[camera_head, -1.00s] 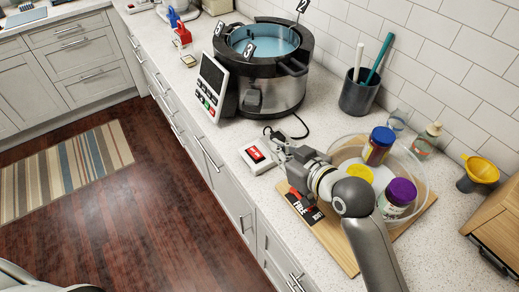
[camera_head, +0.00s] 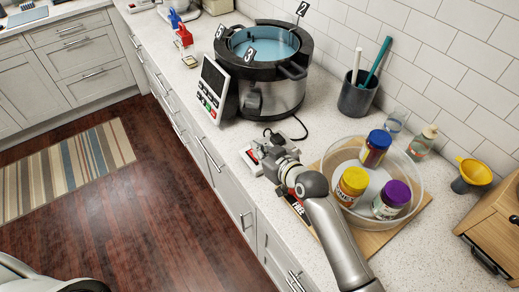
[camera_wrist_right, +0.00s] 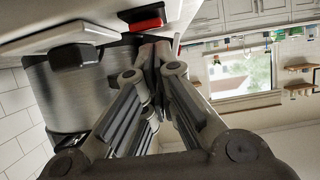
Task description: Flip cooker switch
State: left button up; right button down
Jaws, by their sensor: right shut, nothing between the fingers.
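The cooker switch (camera_head: 249,162) is a small white box with a red rocker, lying on the counter in front of the cooker (camera_head: 274,97). A dark cord runs from it toward the cooker. My right gripper (camera_head: 266,148) is over the switch and hides most of it in the head view. In the right wrist view the red rocker (camera_wrist_right: 146,20) shows just beyond the tips of my right gripper (camera_wrist_right: 154,50). The fingers are shut and empty. Whether they touch the rocker, I cannot tell. My left gripper is out of view.
A clear bowl (camera_head: 414,196) with several lidded jars stands on a wooden board (camera_head: 422,209) right of my right arm. A control panel (camera_head: 211,88) leans by the cooker. A utensil cup (camera_head: 357,97) is behind. The counter's front edge is close to the switch.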

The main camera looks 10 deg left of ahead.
jog(key=shift+f, duration=0.4)
